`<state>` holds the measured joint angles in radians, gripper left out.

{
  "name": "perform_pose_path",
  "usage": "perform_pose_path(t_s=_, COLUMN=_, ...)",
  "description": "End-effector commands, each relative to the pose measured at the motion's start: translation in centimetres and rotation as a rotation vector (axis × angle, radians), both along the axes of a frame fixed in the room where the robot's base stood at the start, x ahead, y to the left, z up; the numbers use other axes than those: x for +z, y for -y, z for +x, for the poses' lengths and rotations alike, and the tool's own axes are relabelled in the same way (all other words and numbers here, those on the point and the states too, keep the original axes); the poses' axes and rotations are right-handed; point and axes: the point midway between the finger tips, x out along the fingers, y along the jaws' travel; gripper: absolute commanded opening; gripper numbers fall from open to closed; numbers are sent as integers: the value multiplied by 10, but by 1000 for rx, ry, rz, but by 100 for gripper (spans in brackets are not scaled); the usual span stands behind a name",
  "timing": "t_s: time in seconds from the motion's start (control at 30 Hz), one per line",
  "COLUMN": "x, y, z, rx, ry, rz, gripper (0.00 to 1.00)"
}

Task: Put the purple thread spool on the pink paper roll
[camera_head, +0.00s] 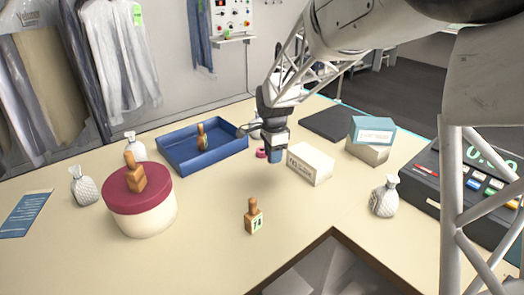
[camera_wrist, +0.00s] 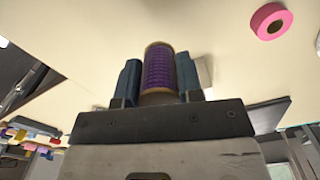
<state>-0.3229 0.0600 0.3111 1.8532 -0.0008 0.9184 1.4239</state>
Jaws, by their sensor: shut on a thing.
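The purple thread spool (camera_wrist: 159,70) is upright in the wrist view, between the two blue fingers of my gripper (camera_wrist: 159,75). My gripper is shut on it. In the head view my gripper (camera_head: 276,155) hangs over the middle of the table, and its fingers hide the spool. The pink paper roll (camera_wrist: 271,21) lies flat on the table, at the upper right in the wrist view and apart from the spool. In the head view the roll (camera_head: 262,153) shows just left of my fingers.
A white box (camera_head: 310,163) stands close right of my gripper. A blue tray (camera_head: 222,152) holding a wooden-handled stamp is to the left. The table front-centre is mostly clear.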

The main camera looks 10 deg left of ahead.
Motion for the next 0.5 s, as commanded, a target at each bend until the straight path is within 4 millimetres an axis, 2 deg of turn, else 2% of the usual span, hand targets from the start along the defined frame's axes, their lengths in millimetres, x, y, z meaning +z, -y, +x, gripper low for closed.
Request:
perform_pose_path(t_s=0.13, x=-8, y=0, z=0, rx=0, ry=2, rz=1, gripper=12)
perform_pose_path(t_s=0.5, x=-8, y=0, z=1, rx=0, ry=2, rz=1, gripper=12)
